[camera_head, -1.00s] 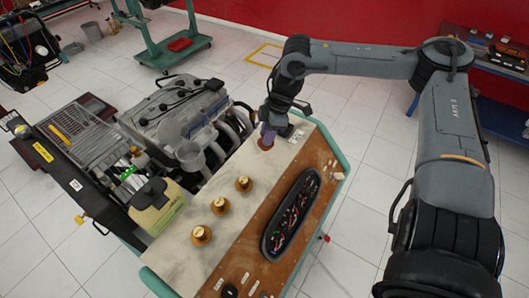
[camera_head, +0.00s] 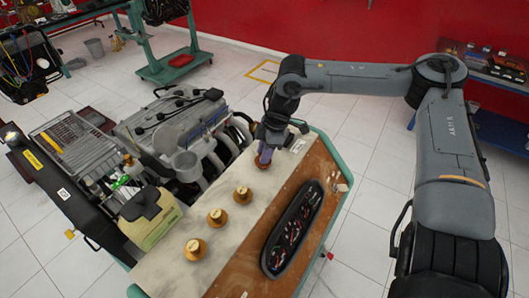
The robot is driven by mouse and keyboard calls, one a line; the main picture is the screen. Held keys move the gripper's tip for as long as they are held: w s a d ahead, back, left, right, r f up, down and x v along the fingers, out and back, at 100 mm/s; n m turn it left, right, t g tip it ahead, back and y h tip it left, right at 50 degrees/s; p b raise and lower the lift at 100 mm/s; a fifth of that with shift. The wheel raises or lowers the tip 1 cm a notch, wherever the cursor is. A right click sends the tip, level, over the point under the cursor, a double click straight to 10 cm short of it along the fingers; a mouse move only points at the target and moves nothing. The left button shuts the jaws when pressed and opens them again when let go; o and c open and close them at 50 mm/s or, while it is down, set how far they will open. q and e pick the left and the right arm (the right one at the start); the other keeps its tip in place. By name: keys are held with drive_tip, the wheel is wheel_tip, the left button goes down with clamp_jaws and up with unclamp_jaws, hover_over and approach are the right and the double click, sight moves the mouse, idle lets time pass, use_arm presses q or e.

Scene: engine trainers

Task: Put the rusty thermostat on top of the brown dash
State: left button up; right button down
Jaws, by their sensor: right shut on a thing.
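The brown dash (camera_head: 309,163) is the brown panel beside a pale strip on the engine trainer, with an oval gauge cluster (camera_head: 292,228) on it. My right gripper (camera_head: 265,150) points down at the far end of the pale strip, just left of the brown panel. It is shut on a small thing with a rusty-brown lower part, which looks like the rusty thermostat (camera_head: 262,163). The gripper hides most of it, and I cannot tell whether it touches the surface. Three similar brass-coloured pieces (camera_head: 217,217) stand in a row on the pale strip. My left gripper is not in view.
A grey engine (camera_head: 170,120) stands left of the strip. The brown panel is bare beyond the gauge cluster.

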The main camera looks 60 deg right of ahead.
drive_tip(key=shift+f, duration=0.15)
drive_tip(key=c, duration=0.8)
unclamp_jaws()
drive_tip(key=shift+r, duration=0.2)
drive_tip(key=shift+s+d+r, duration=0.1)
drive_tip(key=shift+r, duration=0.5)
drive_tip(key=p+v, duration=0.1)
drive_tip(key=v, duration=0.9)
drive_tip(key=shift+s+r, duration=0.1)
drive_tip(key=shift+r, duration=0.2)
